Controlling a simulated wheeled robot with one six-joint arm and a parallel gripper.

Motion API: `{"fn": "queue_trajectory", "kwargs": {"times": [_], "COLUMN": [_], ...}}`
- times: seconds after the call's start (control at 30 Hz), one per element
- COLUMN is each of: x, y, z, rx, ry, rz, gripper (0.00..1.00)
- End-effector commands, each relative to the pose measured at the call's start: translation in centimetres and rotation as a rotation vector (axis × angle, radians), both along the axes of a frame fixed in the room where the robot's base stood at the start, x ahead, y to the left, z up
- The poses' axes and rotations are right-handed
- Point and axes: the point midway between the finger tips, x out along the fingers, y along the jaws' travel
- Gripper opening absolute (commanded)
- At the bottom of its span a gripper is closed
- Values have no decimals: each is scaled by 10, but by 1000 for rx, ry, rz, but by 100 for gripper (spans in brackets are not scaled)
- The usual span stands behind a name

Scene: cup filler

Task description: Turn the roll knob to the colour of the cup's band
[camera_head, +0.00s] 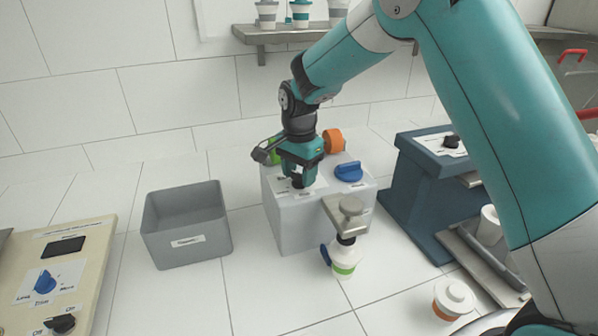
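A white cup (345,259) with a green band stands upright under the grey head at the front of a pale box-shaped machine (283,222). On top of the machine, a white label with a dark knob (298,182) lies directly under my gripper (300,178). The gripper points down at the knob and hides most of it. I cannot tell whether the fingers touch it or how far apart they are. The knob's pointer and most of the label are hidden. Green (275,151), orange (334,140) and blue (349,172) parts sit around the machine's top.
A grey bin (187,224) stands left of the machine. A beige panel (85,262) with knobs is at far left. A dark blue machine (415,190) stands to the right. Another cup, with an orange band (447,308), stands at front right. More cups stand on a wall shelf (290,36).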

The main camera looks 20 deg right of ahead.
Motion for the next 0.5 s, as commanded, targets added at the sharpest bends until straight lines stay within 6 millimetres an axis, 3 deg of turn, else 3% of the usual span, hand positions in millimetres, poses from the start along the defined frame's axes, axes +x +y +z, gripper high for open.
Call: {"fn": "queue_trajectory", "kwargs": {"times": [0.5], "x": [0], "y": [0], "z": [1], "rx": [-1], "ry": [1], "rz": [131], "gripper": [27]}}
